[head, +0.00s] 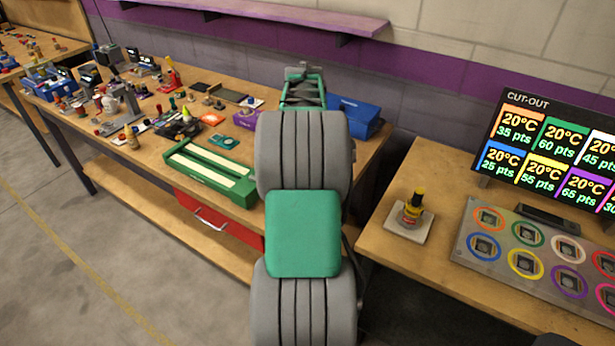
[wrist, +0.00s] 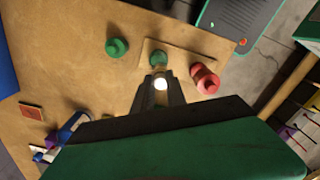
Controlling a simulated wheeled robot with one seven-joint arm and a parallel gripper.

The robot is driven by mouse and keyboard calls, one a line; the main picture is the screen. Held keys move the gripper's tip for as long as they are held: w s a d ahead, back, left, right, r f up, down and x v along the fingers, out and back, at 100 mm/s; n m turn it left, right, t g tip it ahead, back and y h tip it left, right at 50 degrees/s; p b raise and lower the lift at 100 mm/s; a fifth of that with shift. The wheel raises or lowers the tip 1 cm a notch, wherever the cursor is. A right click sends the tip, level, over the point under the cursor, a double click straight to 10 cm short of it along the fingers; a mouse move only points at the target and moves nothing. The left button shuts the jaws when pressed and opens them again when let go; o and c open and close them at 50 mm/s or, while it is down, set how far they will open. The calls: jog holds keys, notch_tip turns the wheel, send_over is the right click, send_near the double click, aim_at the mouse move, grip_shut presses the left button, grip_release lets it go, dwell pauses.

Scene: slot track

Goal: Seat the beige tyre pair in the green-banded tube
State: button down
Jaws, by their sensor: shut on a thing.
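In the wrist view my gripper (wrist: 159,76) has its dark fingers close together, shut on a small beige piece (wrist: 158,70) at the tips. It looks like the beige tyre pair, but is mostly covered by the fingers. A bright white spot shows between the fingers. Just beyond the tips a green round piece (wrist: 158,58) stands at a tan board (wrist: 190,60); I cannot tell if they touch. I cannot make out a green-banded tube for certain; a green-ringed socket (head: 528,233) sits in the grey panel at right.
In the wrist view a green knob-like piece (wrist: 117,47) lies left and a red one (wrist: 205,80) close right. In the head view the left bench (head: 140,100) is crowded; a green-and-cream tray (head: 208,172) and blue box (head: 358,115) flank my arm. A yellow-black bottle (head: 413,207) stands right.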

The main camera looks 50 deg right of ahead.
jog(key=f, duration=0.3)
jog(key=shift+s+d+f, duration=0.25)
jog(key=shift+s+d, duration=0.05)
jog(key=shift+f, duration=0.3)
jog(key=shift+f, duration=0.1)
jog(key=shift+f, duration=0.15)
jog(key=c, duration=1.3)
grip_release()
jog(key=shift+c, duration=0.2)
